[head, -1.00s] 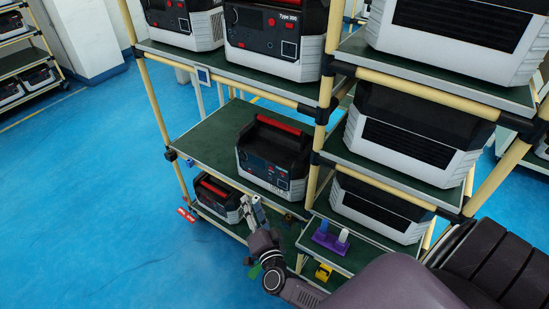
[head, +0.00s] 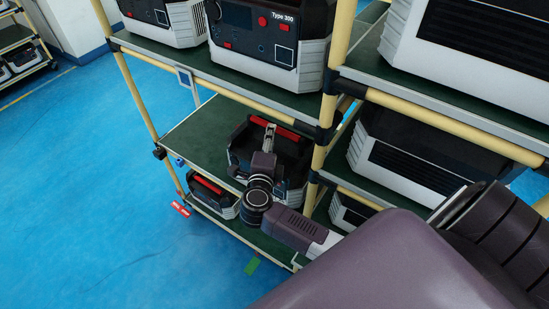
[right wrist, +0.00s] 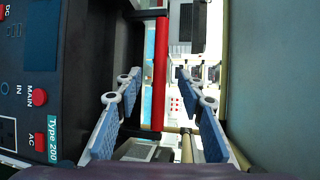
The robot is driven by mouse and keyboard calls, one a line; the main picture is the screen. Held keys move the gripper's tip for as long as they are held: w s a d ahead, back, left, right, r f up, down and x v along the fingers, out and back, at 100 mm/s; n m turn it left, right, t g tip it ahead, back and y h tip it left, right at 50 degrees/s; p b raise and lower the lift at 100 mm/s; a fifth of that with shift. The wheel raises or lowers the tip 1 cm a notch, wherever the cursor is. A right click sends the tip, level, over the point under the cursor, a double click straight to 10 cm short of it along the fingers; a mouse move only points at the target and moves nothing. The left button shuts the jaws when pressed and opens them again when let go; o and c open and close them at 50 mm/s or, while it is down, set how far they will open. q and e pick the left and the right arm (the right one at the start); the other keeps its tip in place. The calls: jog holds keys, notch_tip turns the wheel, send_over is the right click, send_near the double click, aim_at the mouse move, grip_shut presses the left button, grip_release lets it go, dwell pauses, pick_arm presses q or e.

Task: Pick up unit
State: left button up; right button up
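A black unit with a red carry handle (head: 287,131) sits on the green middle shelf (head: 205,128) of the rack, partly hidden by my right arm. In the right wrist view, its panel (right wrist: 32,85) reads "Type 200" and its red handle (right wrist: 160,60) runs upright in the picture. My right gripper (head: 270,132) is over the unit near the handle. In the right wrist view, the right gripper (right wrist: 159,76) is open, with one finger on each side of the handle's line. I cannot tell whether they touch it. My left gripper is not in view.
A "Type 300" unit (head: 268,32) stands on the shelf above. Another red-handled unit (head: 212,194) is on the lower shelf. A yellow post (head: 328,105) stands just right of the unit. Larger white-and-black units (head: 475,42) fill the rack at right. Blue floor (head: 80,170) is clear at left.

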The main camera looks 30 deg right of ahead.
jog(key=p+x, duration=0.1)
jog(key=x, duration=0.4)
jog(key=shift+w+d+f, duration=0.1)
jog(key=shift+w+d, duration=0.25)
jog(key=shift+w, duration=0.1)
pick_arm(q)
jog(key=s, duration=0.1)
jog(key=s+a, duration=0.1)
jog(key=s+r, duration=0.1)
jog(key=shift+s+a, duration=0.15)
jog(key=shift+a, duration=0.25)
pick_arm(e)
grip_shut()
